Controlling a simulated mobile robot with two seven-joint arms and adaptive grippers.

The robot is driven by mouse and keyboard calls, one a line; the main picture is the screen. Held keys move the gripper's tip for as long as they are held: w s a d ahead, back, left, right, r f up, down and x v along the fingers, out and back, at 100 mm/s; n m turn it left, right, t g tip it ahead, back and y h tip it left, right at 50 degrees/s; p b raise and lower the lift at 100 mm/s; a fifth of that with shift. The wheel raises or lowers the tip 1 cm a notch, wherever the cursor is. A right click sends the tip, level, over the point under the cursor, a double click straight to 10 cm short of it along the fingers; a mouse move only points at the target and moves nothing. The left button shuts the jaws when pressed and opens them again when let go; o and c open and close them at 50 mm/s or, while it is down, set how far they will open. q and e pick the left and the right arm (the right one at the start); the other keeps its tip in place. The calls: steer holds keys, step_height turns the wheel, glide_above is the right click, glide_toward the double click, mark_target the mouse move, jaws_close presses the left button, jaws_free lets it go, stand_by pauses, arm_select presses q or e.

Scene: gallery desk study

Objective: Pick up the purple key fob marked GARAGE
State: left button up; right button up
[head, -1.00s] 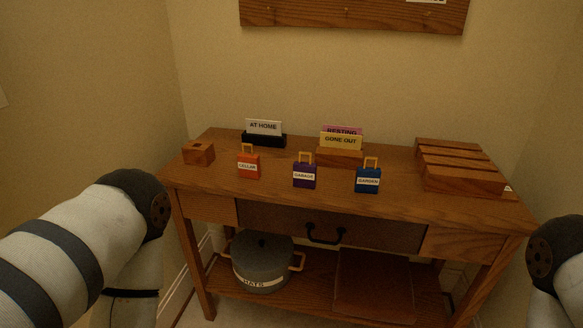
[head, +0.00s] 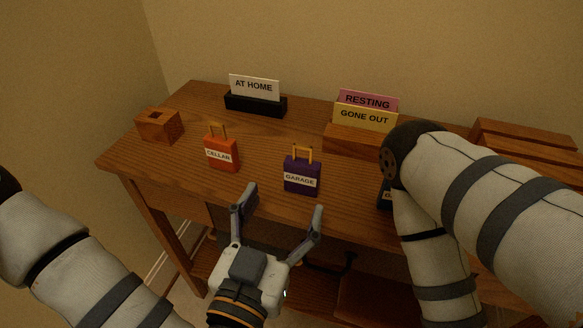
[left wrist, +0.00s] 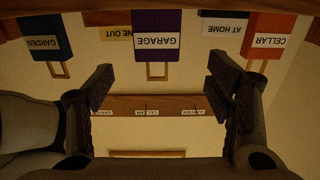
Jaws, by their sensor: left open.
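The purple key fob marked GARAGE (head: 301,189) stands upright on the desk, its orange loop on top. In the left wrist view the fob (left wrist: 157,26) appears upside down, centred between my fingers and beyond them. My left gripper (head: 284,202) is open and empty, just in front of the fob near the desk's front edge, fingers pointing at it. Its fingers also show in the left wrist view (left wrist: 162,84). They do not appear to touch the fob. My right arm reaches in from the right; its gripper is not visible.
The red CELLAR fob (head: 223,160) stands left of the purple one. The blue GARDEN fob (left wrist: 45,36) is on the other side, mostly hidden by my right arm in the head view. Card holders (head: 256,105) and a wooden block (head: 159,126) stand behind and left.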

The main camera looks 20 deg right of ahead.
mark_target(300, 176)
arm_select(q)
steer(key=x, duration=0.9)
steer(key=shift+d+f+b, duration=0.2)
steer(key=shift+f+b, duration=0.1)
steer(key=shift+b, duration=0.05)
steer(key=c, duration=1.3)
